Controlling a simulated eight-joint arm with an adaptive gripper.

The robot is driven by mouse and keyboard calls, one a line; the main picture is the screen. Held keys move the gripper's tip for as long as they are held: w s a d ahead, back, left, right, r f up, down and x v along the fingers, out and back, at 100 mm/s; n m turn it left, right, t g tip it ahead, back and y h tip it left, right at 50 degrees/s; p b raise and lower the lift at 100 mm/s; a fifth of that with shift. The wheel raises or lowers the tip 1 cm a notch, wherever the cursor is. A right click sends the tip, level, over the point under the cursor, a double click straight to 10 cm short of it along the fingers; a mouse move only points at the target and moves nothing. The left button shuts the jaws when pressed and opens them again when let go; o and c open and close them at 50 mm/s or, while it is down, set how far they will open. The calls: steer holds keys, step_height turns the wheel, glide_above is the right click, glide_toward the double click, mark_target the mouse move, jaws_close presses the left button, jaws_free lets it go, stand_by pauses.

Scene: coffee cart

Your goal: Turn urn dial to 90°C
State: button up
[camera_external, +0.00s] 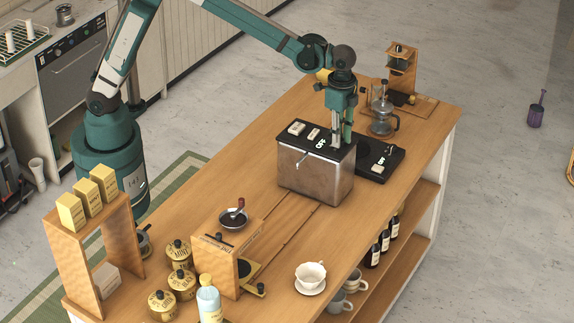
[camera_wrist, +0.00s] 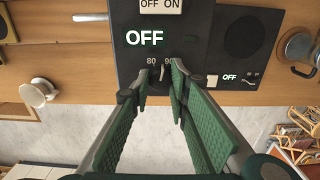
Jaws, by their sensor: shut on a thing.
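The urn (camera_external: 313,176) is a metal box with a black top, standing on the wooden cart. My gripper (camera_external: 341,142) points down at the far right part of this top. In the wrist view, the urn's black top (camera_wrist: 125,60) carries a lit OFF display and marks for 80 and 90. My gripper (camera_wrist: 161,80) is shut on the small dial (camera_wrist: 163,72) just below these marks. The fingers partly cover the dial, so its exact pointer angle is unclear. In the external view the dial is hidden by my gripper.
A black scale or hot plate (camera_external: 378,158) stands close to the urn's right side. A glass coffee maker (camera_external: 382,116) is behind it. A white cup (camera_external: 310,275) and a wooden-cased grinder (camera_external: 218,262) stand nearer the front. The cart top left of the urn is largely clear.

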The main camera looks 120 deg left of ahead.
steer(key=shift+m+b, duration=0.35)
steer(key=shift+m, duration=1.35)
steer(key=o, duration=0.9)
steer(key=shift+r, duration=6)
